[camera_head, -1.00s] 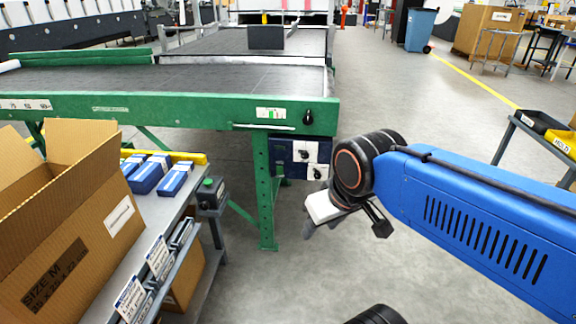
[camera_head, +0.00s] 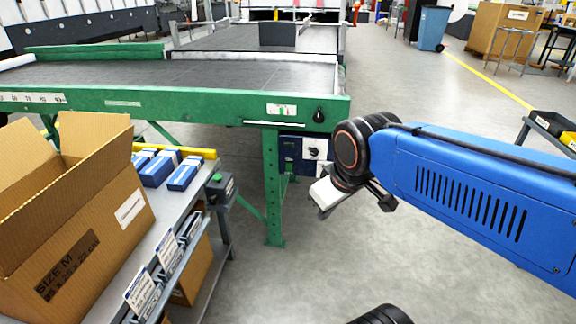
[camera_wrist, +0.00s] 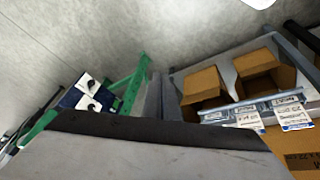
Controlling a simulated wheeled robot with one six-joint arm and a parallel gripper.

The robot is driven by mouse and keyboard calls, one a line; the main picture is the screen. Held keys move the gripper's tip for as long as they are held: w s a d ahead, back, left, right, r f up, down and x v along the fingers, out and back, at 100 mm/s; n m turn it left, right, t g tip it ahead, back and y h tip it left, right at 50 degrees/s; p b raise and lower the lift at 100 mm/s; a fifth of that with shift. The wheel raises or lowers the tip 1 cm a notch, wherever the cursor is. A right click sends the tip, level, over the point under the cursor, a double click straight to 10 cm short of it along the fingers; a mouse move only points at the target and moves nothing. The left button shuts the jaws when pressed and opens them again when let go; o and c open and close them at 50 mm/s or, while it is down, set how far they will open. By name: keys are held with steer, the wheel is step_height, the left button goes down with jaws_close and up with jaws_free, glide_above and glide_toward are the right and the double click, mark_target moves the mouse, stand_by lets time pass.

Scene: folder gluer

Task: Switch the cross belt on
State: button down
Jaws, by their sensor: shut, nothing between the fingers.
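The cross belt (camera_head: 220,74) is a dark grey belt in a green frame (camera_head: 190,104). Under the frame's right corner hangs a dark blue switch box (camera_head: 290,147) with white plates and black knobs. The upper switch plate (camera_head: 314,149) shows in the head view; the lower one is mostly hidden behind my arm. In the wrist view two white switch plates (camera_wrist: 88,94) show at left. My gripper (camera_head: 323,196) is shut and empty, in front of and just below the box, apparently apart from it. A black knob (camera_head: 319,115) sits on the frame's corner.
A green leg (camera_head: 272,190) stands left of my gripper. The floor at right is clear up to a dark-topped cart (camera_head: 545,130).

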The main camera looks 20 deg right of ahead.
mark_target(288, 163)
steer(key=w+d+f+n, duration=0.1)
steer(key=w+f+n, duration=0.1)
steer(key=w+n, duration=0.7)
steer(key=w+d+f+n+h, duration=0.1)
steer(key=w+d+f+n, duration=0.1)
steer(key=w+n, duration=0.6)
steer(key=w+d+f+n+g+h, duration=0.1)
steer(key=w+n, duration=0.8)
steer(key=w, duration=1)
step_height(288, 163, down, 2)
steer(key=shift+d+f+n, duration=0.1)
steer(key=shift+d+n, duration=0.2)
steer(key=shift+d, duration=0.45)
steer(key=shift+w, duration=0.1)
steer(key=x, duration=0.3)
steer(key=w+d+x, duration=0.1)
steer(key=x, duration=0.3)
steer(key=r+x, duration=0.1)
steer(key=x, duration=0.2)
steer(key=shift+w+d+f, duration=0.3)
steer(key=shift+w+f, duration=0.1)
steer(key=shift+w, duration=0.1)
steer(key=shift+w+d+r, duration=0.1)
steer(key=shift+w+d, duration=0.3)
steer(key=shift+w, duration=0.2)
